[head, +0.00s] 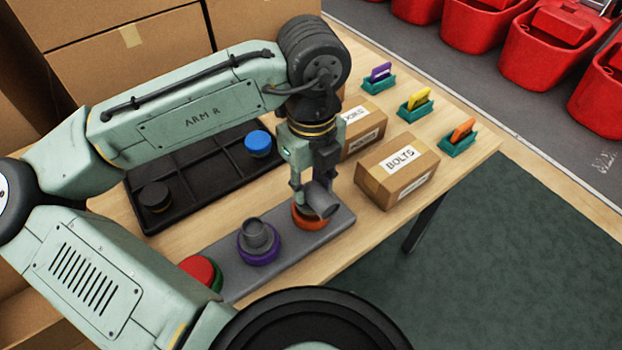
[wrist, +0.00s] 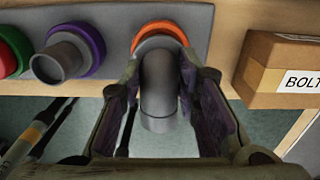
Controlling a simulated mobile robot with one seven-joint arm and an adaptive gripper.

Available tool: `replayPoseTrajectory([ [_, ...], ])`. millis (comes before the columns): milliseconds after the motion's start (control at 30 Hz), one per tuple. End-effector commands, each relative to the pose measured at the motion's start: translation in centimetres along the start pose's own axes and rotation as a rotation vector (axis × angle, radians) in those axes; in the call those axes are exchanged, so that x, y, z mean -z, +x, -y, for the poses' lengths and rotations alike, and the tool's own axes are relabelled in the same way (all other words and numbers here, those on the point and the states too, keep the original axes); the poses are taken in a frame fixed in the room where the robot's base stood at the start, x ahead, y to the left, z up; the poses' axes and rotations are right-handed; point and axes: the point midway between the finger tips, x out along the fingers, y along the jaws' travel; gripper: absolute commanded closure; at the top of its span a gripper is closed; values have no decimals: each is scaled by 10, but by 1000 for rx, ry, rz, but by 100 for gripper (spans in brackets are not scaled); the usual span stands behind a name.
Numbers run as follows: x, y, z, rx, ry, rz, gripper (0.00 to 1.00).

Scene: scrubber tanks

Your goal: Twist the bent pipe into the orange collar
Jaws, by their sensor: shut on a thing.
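The bent pipe (head: 321,199) is a dark grey elbow standing at the orange collar (head: 309,217), at the right end of the grey base plate (head: 228,272). In the wrist view the pipe (wrist: 159,90) is between the two fingers of my gripper (wrist: 160,95), and its lower end meets the orange collar (wrist: 160,30). My gripper (head: 316,190) is shut on the pipe from above. The open mouth of the pipe points away from the plate. How deep the pipe sits in the collar cannot be told.
A purple collar (head: 258,250) with a grey pipe and a red-green piece (head: 200,272) share the plate. A black divided tray (head: 190,185) holds a blue cap (head: 258,143) and a black cap (head: 155,196). A BOLTS box (head: 397,171) stands close on the right.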

Motion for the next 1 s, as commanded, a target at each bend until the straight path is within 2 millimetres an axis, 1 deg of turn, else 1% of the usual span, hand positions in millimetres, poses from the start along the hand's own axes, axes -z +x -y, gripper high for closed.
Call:
replayPoseTrajectory([
  [133, 0, 3, 0, 0, 0, 0, 100],
  [500, 0, 3, 0, 0, 0, 0, 100],
  [800, 0, 10, 0, 1, 1, -1, 100],
  [1000, 0, 11, 0, 0, 0, 0, 100],
])
